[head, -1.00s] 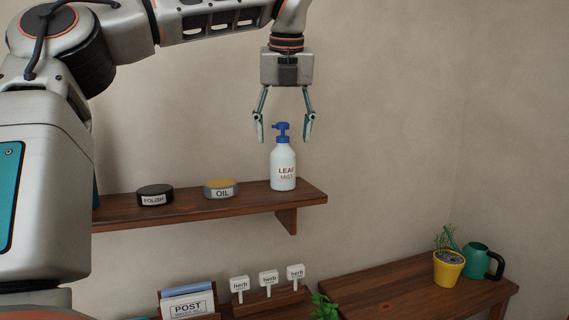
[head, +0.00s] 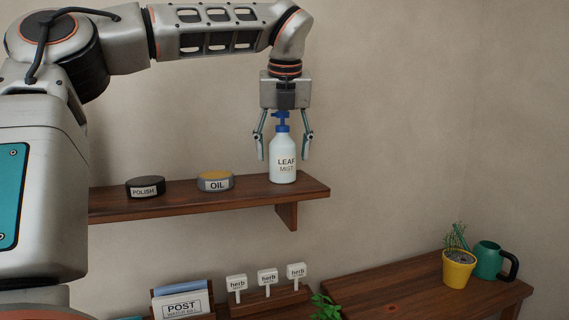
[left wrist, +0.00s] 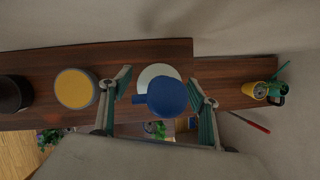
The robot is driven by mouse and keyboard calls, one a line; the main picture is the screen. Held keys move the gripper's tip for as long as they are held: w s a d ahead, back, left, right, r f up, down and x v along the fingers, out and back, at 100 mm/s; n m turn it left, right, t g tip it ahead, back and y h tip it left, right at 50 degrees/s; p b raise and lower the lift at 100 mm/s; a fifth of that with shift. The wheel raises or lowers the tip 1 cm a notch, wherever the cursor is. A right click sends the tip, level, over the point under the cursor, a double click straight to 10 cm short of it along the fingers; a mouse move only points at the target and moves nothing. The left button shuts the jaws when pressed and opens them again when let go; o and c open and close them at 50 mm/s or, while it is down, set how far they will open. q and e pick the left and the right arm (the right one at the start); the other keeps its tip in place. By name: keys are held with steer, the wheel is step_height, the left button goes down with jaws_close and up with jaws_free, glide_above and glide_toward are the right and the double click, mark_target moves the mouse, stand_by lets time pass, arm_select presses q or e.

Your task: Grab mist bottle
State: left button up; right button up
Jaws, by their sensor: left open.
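The mist bottle (head: 283,160) is white with a blue pump head and reads "LEAF MIST". It stands upright near the right end of the wall shelf (head: 230,201). My left gripper (head: 283,155) points down from above, open, with one finger on each side of the bottle's upper part. In the left wrist view, the blue pump head (left wrist: 168,96) lies between the two open fingers (left wrist: 160,115), with a gap visible on each side. My right gripper is not in view.
An OIL tin (head: 216,182) and a POLISH tin (head: 146,187) stand left of the bottle on the shelf. Below are a POST box (head: 182,306) and several herb markers (head: 268,278). A yellow plant pot (head: 458,272) and green watering can (head: 488,260) stand on the lower bench (head: 400,298).

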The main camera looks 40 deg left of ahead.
arm_select(q)
steer(key=shift+a+f, duration=0.1)
steer(key=shift+f, duration=0.05)
steer(key=shift+c, duration=1.2)
steer(key=c, duration=1.1)
steer(key=shift+r, duration=0.2)
steer(key=shift+c, duration=0.2)
